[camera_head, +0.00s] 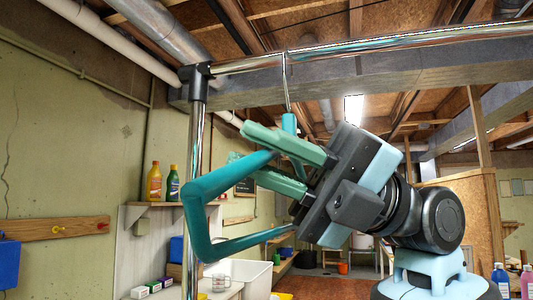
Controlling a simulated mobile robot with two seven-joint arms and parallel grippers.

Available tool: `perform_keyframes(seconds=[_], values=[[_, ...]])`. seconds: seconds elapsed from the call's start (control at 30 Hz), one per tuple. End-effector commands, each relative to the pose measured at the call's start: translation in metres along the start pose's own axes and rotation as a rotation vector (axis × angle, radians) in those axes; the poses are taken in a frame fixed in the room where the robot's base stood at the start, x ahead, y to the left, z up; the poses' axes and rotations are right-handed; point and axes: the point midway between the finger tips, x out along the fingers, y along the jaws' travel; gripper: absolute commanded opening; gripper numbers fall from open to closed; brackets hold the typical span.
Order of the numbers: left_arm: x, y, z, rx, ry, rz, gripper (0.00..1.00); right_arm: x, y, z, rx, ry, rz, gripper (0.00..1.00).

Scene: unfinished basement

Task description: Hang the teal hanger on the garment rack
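The teal hanger (196,220) is up close in the middle of the head view, its open loop toward the left. Its thin metal hook (286,82) rises from the teal neck (289,123) to the chrome rail of the garment rack (400,43). I cannot tell whether the hook's tip passes over the rail. My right gripper (240,146) comes in from the right, below the rail. Its two green fingers are shut on the hanger near its neck, and they hide part of it. My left gripper is not in view.
The rack's upright post (194,140) stands left of centre, joined to the rail by a black corner piece (195,74). Behind are a wall shelf with bottles (155,183), a peg board (55,228) and a white tub (245,273). The rail to the right looks bare.

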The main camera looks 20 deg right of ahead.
Motion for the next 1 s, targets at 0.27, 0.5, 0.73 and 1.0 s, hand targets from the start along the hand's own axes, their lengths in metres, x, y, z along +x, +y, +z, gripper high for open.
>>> perform_keyframes(seconds=[0.27,0.5,0.73,1.0], values=[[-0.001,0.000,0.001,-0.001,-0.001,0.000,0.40,0.000,0.000,0.000,0.000,0.000,0.000,0.36],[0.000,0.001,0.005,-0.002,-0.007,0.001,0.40,-0.007,-0.001,0.000,0.002,-0.001,0.000,0.36],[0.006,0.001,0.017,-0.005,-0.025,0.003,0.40,-0.042,-0.003,0.000,0.003,-0.004,-0.001,0.36],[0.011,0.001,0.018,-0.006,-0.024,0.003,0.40,-0.074,-0.001,0.000,0.002,-0.002,0.000,0.36]])
